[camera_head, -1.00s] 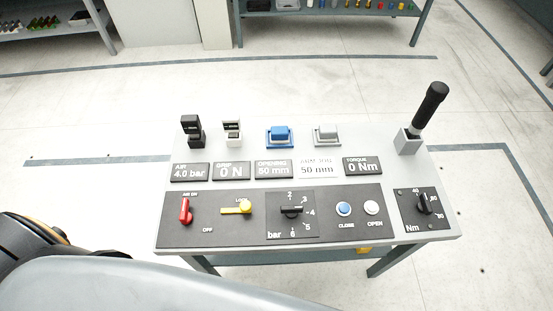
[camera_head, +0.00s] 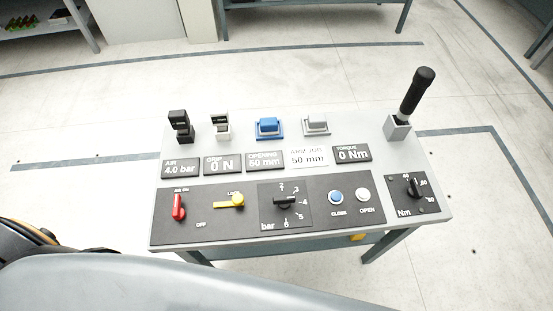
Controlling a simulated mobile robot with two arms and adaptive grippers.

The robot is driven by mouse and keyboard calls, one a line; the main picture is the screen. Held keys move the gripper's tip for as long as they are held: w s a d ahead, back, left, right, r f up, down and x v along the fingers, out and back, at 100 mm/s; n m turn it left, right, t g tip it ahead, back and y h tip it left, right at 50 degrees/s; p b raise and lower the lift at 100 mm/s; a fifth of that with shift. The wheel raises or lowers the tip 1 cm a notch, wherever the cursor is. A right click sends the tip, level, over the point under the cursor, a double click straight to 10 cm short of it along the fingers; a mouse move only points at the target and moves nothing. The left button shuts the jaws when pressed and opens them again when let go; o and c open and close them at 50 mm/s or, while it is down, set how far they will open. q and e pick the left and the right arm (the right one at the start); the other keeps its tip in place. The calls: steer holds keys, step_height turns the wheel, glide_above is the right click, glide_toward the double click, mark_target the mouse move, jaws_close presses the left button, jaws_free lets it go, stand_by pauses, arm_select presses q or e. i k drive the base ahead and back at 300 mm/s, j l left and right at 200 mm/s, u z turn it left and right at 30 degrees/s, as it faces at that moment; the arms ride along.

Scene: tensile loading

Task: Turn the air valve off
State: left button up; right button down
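The air valve is a red lever (camera_head: 178,207) at the left end of the black control panel on the grey console (camera_head: 345,128). It stands upright, pointing at the "AIR ON" label, with "OFF" printed to its lower right. The air display (camera_head: 180,167) above it reads 4.0 bar. Part of my own arm fills the lower left of the view, below and apart from the console. Neither of my grippers shows.
To the right of the valve are a yellow lock lever (camera_head: 230,202), a black pressure knob (camera_head: 285,202), a blue close button (camera_head: 336,197), a white open button (camera_head: 362,194) and a torque knob (camera_head: 414,187). A tall black-handled tool (camera_head: 414,95) stands at the back right. Open floor surrounds the console.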

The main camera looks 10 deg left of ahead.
mark_target(178, 213)
steer(key=k+j+u, duration=0.1)
steer(key=u, duration=0.3)
steer(key=j+u, duration=0.2)
steer(key=u, duration=0.2)
steer(key=k+j+u, duration=0.1)
steer(key=u, duration=0.25)
